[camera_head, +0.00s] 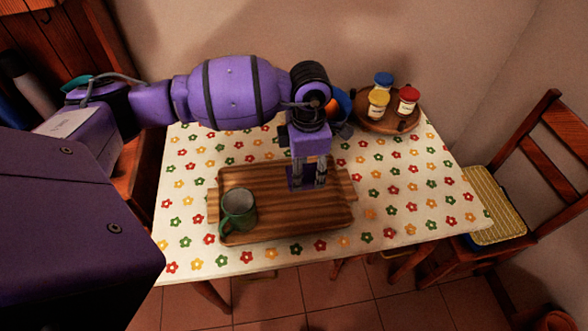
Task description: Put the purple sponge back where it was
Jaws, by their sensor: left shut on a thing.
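The purple sponge (296,184) is a small dark purple piece over the right half of the wooden tray (272,184). My left gripper (309,182) points down from above and is shut on the sponge. The fingers hide part of it. I cannot tell whether the sponge touches the tray or hangs just above it. My right gripper is not in view.
A green mug (238,222) stands at the tray's left end. A round wooden board (398,126) holds jars with blue, yellow and red lids. An orange and blue thing (342,102) is partly hidden behind my gripper. A chair (545,150) stands right of the flowered table (420,190).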

